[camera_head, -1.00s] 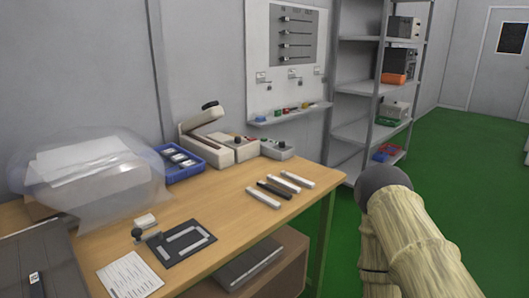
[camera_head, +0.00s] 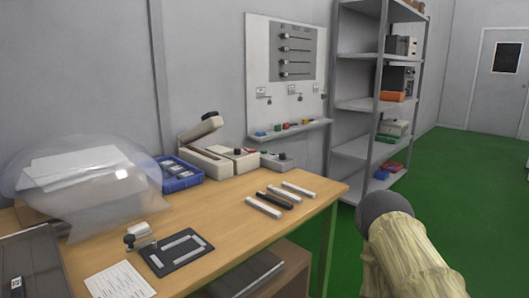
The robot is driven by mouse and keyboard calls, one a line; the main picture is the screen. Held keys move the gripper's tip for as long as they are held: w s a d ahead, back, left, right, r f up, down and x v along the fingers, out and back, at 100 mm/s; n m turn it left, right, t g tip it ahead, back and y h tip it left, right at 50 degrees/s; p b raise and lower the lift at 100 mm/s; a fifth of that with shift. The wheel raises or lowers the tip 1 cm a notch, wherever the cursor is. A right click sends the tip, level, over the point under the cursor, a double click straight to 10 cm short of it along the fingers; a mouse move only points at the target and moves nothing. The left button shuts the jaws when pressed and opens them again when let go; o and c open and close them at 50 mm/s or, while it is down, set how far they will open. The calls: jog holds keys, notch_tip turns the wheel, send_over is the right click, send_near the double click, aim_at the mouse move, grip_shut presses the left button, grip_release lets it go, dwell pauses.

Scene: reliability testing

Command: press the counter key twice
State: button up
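The wooden workbench (camera_head: 215,220) carries a beige press-like device (camera_head: 205,160) with a raised arm and a dark knob at its back. A small grey box (camera_head: 278,161) with a dark knob stands just right of it. I cannot tell which part is the counter key; no key is clearly readable at this size. My arm, in a pale ribbed cover with a dark rounded joint, shows at the lower right, off the bench's right end. My gripper is not in view.
A blue tray (camera_head: 180,175) and a clear plastic bag (camera_head: 85,185) stand at the left. Several bars (camera_head: 275,200), a dark plate (camera_head: 175,256) and a paper sheet (camera_head: 119,281) lie on the bench. A wall panel (camera_head: 258,110) and grey shelf (camera_head: 362,150) stand behind. Green floor is clear at right.

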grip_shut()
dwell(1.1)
